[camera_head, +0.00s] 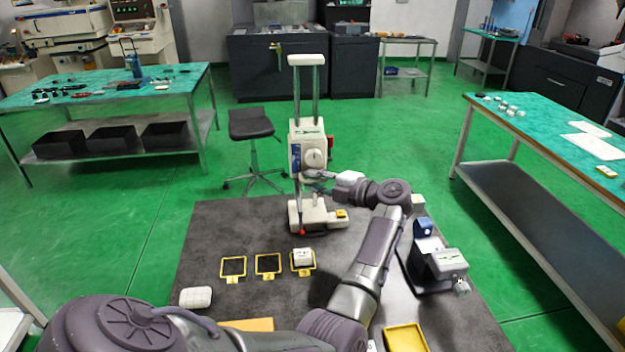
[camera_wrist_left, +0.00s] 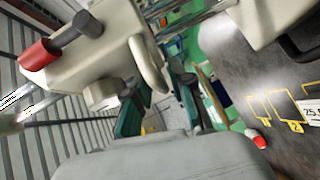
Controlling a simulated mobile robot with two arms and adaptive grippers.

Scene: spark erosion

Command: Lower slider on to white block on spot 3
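The white slider (camera_head: 308,152), with a round dial on its front, sits on the upright metal columns of a stand (camera_head: 312,218). In the left wrist view the slider (camera_wrist_left: 95,55) fills the upper left, with a red-ended knob. The white block (camera_head: 303,257) lies on spot 3, the rightmost yellow frame (camera_head: 303,271). The slider is well above the tabletop and apart from the block. My left gripper (camera_head: 314,179) is at the slider's lower part. In the left wrist view its teal-padded fingers (camera_wrist_left: 160,103) look apart beside the slider; contact is unclear. My right gripper is not in view.
Two empty yellow frames (camera_head: 268,263) lie left of the block on the dark table (camera_head: 215,225). A white object (camera_head: 196,297) is at the front left. A dark-based device (camera_head: 430,265) and a yellow tray (camera_head: 405,338) are at the right. A stool (camera_head: 252,124) stands behind.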

